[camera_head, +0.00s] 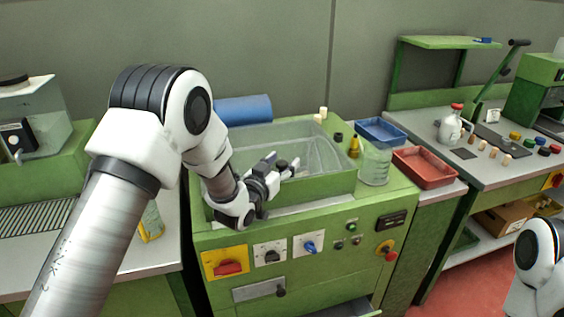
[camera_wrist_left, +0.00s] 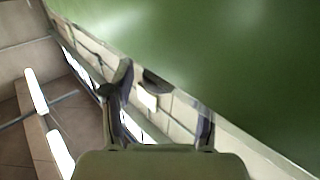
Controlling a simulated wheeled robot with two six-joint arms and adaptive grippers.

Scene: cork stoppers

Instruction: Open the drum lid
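The green machine (camera_head: 225,243) stands in the middle of the head view. A clear, see-through cover or bin wall (camera_head: 325,143), which may be the drum lid, sits on its top in a green frame. I cannot tell for certain whether it is shut. My left gripper (camera_head: 284,164) is at this clear part, over the front green edge. Its fingers are apart, pointing right. In the left wrist view the two fingers (camera_wrist_left: 163,95) are spread, with a large green surface (camera_wrist_left: 235,45) close by. I see nothing held. My right gripper is out of view.
A blue roll (camera_head: 243,110) lies behind the machine's top. A clear beaker (camera_head: 375,165) and a small yellow bottle (camera_head: 354,147) stand right of the clear part. Blue (camera_head: 381,131) and red (camera_head: 426,168) trays are farther right. Knobs and switches line the machine's front.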

